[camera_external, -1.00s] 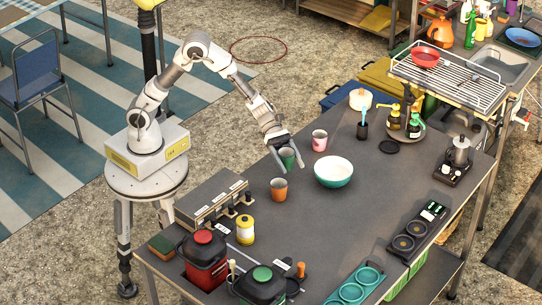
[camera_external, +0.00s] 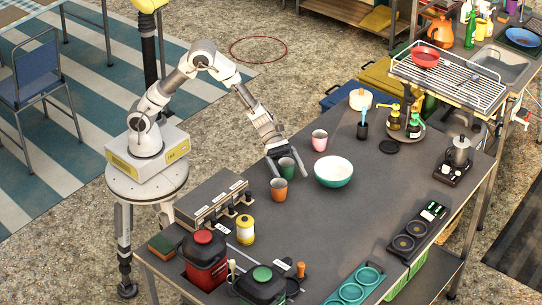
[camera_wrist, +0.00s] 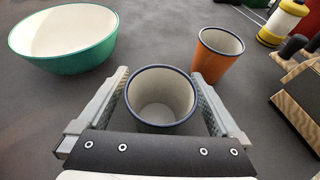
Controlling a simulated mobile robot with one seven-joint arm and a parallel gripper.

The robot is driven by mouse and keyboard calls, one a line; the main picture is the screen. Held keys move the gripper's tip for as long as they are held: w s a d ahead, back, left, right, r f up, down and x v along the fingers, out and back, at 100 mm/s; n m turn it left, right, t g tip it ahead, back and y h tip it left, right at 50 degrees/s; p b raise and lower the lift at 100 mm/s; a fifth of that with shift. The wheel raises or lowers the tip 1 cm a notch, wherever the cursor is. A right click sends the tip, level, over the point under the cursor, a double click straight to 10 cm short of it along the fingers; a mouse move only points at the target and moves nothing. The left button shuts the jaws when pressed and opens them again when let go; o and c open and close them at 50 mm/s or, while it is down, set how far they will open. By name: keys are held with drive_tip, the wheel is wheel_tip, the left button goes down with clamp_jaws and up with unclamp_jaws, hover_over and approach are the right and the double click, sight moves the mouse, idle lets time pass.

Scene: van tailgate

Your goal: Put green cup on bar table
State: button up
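The green cup (camera_external: 287,168) is upright at the grey table (camera_external: 330,225), beside the orange cup (camera_external: 279,190). In the wrist view the green cup (camera_wrist: 163,98) shows from above, with a dark rim and pale, empty inside. My gripper (camera_external: 290,174) points down with one finger on each side of the cup. In the wrist view both fingers of my gripper (camera_wrist: 163,95) lie close against its rim, and it appears gripped. I cannot tell whether its base touches the tabletop.
The orange cup stands close by, nearer the external camera. A white-and-green bowl (camera_external: 334,171) is to the right and a pink cup (camera_external: 319,140) behind. A yellow-and-white jar (camera_external: 245,230) and a dark box (camera_external: 213,198) are at the left. The table's middle front is clear.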

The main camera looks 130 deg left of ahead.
drive_tip(key=shift+r, duration=0.2)
drive_tip(key=p+v, duration=0.2)
drive_tip(key=v, duration=1)
drive_tip(key=shift+a, duration=0.1)
drive_tip(key=s+d+r+m+g+h, duration=0.1)
drive_tip(key=s+d+r+m+g, duration=0.3)
drive_tip(key=d+m, duration=0.45)
drive_tip(key=s+d+r+m+g+h, duration=0.2)
drive_tip(key=s+d+r+m+g, duration=0.3)
drive_tip(key=d, duration=0.7)
drive_tip(key=s+d+r+m+t+y, duration=0.2)
drive_tip(key=s+m+y, duration=0.6)
drive_tip(key=m, duration=1)
drive_tip(key=s+r, duration=0.2)
drive_tip(key=s, duration=0.1)
drive_tip(key=shift+s+d, duration=0.35)
drive_tip(key=shift+r, duration=0.15)
